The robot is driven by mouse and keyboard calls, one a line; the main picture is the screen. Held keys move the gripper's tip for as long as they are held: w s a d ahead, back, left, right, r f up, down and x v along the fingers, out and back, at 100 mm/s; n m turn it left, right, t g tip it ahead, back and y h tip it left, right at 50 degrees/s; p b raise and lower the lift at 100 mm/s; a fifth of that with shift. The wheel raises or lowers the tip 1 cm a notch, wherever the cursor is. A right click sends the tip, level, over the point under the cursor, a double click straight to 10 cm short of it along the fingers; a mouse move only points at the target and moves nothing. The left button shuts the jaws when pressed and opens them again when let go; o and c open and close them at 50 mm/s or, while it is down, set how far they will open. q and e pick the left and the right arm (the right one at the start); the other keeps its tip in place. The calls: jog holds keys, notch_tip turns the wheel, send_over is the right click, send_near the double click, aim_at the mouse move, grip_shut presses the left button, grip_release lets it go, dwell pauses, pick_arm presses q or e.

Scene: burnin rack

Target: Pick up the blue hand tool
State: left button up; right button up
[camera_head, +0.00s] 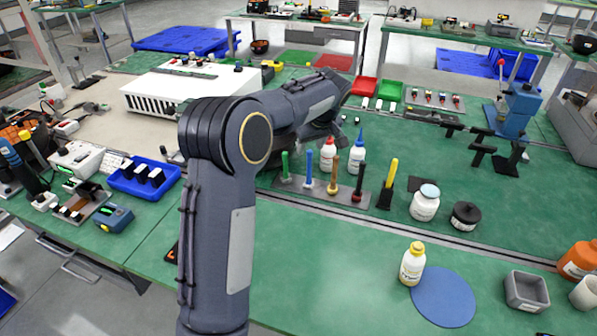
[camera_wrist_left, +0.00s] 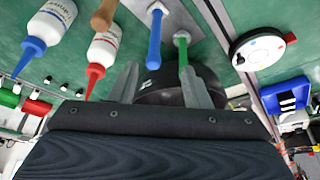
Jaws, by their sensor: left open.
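The blue hand tool (camera_head: 309,170) stands upright in a flat grey holder (camera_head: 320,190) on the green bench. A green-handled tool (camera_head: 285,164) is to its left, with an orange-handled tool (camera_head: 334,174) and a dark red one (camera_head: 357,183) to its right. My left gripper (camera_wrist_left: 160,68) is open in the left wrist view. The blue tool (camera_wrist_left: 155,40) shows just beyond and between its fingertips, and the green tool (camera_wrist_left: 183,52) is close by the right finger. I cannot tell whether either is touched. In the head view the fingers are not clear. My right gripper is not in view.
Red-tipped (camera_head: 328,152) and blue-tipped (camera_head: 357,156) bottles stand close behind the holder. A yellow-handled tool (camera_head: 390,178) and white jar (camera_head: 425,203) are to its right. A blue bin (camera_head: 143,186) lies at left. The bench in front of the holder is mostly clear.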

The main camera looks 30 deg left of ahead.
aim_at(308, 158)
pick_arm(q)
jog(key=shift+w+a+f, duration=0.2)
jog(key=shift+w+f, duration=0.1)
jog(key=x, duration=0.3)
jog(key=p+x, duration=0.1)
jog(key=x, duration=0.3)
jog(key=shift+w+d+f, duration=0.15)
jog(key=shift+f, duration=0.05)
grip_shut()
jog(key=shift+r, duration=0.1)
